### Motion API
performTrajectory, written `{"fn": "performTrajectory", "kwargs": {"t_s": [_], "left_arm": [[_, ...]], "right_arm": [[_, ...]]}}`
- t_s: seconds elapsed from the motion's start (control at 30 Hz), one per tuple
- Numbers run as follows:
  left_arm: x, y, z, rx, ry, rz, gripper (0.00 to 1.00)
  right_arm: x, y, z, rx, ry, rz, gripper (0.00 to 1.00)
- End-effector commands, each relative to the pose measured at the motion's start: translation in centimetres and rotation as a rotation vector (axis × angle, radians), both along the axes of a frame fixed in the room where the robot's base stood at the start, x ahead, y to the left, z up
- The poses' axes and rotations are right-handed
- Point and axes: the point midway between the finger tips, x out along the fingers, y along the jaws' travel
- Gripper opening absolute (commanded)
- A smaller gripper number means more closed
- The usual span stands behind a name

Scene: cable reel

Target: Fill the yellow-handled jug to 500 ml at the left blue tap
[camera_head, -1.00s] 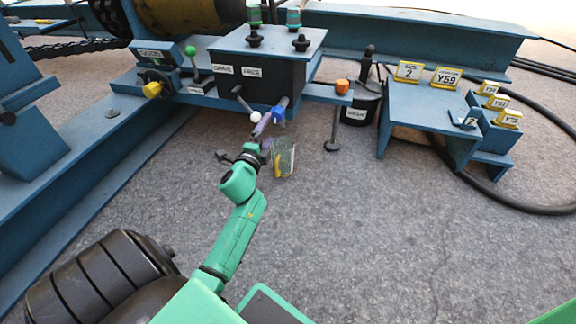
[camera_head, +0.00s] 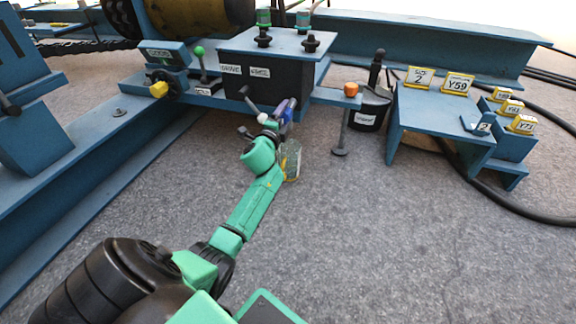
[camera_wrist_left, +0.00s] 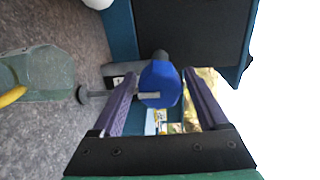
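The blue tap handle (camera_wrist_left: 160,85) sits between the two purple fingers of my left gripper (camera_wrist_left: 160,80) in the left wrist view. The fingers are apart, one on each side of the handle, with narrow gaps visible. In the head view my left gripper (camera_head: 284,112) is at the front of the dark box, and the blue handle (camera_head: 291,103) is partly covered. The clear jug (camera_head: 292,163) stands on the floor below the tap, partly behind my arm; its yellow handle (camera_wrist_left: 12,96) shows in the wrist view. Its water level cannot be read. My right gripper is out of view.
An orange tap (camera_head: 351,89) is to the right on the blue frame. A white-knobbed lever (camera_head: 265,118) is close to my left gripper. A black can (camera_head: 370,112) and a blue stand with yellow tags (camera_head: 440,100) are at the right. The grey floor in front is clear.

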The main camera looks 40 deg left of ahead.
Motion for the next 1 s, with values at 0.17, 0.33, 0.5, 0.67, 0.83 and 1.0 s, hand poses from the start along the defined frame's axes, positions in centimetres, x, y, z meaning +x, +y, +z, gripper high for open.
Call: {"fn": "performTrajectory", "kwargs": {"t_s": [0.17, 0.33, 0.5, 0.67, 0.83, 1.0], "left_arm": [[0.0, 0.0, 0.0, 0.0, 0.0, 0.0, 0.09], [0.0, -0.1, 0.4, -0.161, -0.054, 0.0, 0.1], [0.0, -0.1, 0.6, -0.545, -0.188, 0.0, 0.1], [0.0, -0.1, 0.6, -0.826, -0.286, 0.0, 0.1], [0.0, 0.0, -0.1, -0.916, -0.32, 0.0, 0.09], [0.0, 0.0, -0.1, -0.912, -0.318, 0.0, 0.1]], "right_arm": [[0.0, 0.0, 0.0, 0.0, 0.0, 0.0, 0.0], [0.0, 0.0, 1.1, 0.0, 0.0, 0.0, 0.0], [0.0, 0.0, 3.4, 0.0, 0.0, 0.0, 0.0], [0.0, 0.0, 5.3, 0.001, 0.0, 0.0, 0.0], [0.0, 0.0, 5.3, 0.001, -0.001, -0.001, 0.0], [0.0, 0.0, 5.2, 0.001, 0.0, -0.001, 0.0]]}}
